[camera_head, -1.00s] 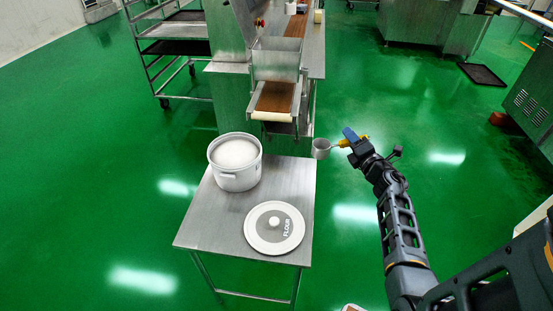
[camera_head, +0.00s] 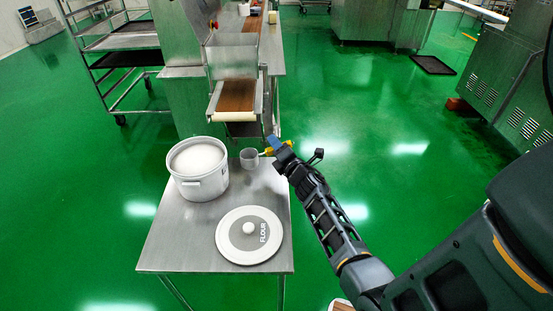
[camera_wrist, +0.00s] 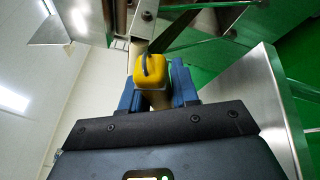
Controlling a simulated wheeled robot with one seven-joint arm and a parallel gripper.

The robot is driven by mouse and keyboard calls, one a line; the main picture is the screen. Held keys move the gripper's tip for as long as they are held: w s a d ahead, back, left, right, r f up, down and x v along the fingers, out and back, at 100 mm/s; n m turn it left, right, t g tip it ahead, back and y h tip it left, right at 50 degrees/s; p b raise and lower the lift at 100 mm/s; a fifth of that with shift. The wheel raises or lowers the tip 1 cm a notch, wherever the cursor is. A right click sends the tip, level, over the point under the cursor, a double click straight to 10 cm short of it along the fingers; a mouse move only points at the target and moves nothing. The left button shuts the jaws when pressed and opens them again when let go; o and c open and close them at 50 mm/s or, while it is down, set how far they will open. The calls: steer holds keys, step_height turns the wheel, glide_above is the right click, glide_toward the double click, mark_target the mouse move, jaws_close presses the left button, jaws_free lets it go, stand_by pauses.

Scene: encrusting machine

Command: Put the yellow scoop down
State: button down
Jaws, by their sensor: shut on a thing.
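The scoop has a grey cup (camera_head: 250,158) and a yellow handle (camera_head: 267,152). My gripper (camera_head: 275,146) is shut on the handle, at the far right corner of the small steel table (camera_head: 180,245). The cup shows over the table's far part, right of the flour pot; I cannot tell whether it touches the tabletop. In the wrist view the yellow handle (camera_wrist: 150,71) sits between my gripper's blue fingers (camera_wrist: 157,90); the cup is mostly hidden there.
A white pot (camera_head: 199,185) full of white flour stands on the table's far left. A round lid marked FLOUR (camera_head: 249,235) lies nearer the front. A machine with a conveyor (camera_head: 235,97) stands behind. The tabletop's front left is bare.

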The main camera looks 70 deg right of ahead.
steer(key=shift+f+b, duration=0.95)
steer(key=shift+f, duration=0.85)
steer(key=shift+f, duration=0.2)
steer(key=c, duration=0.8)
jaws_free()
steer(key=shift+c, duration=0.2)
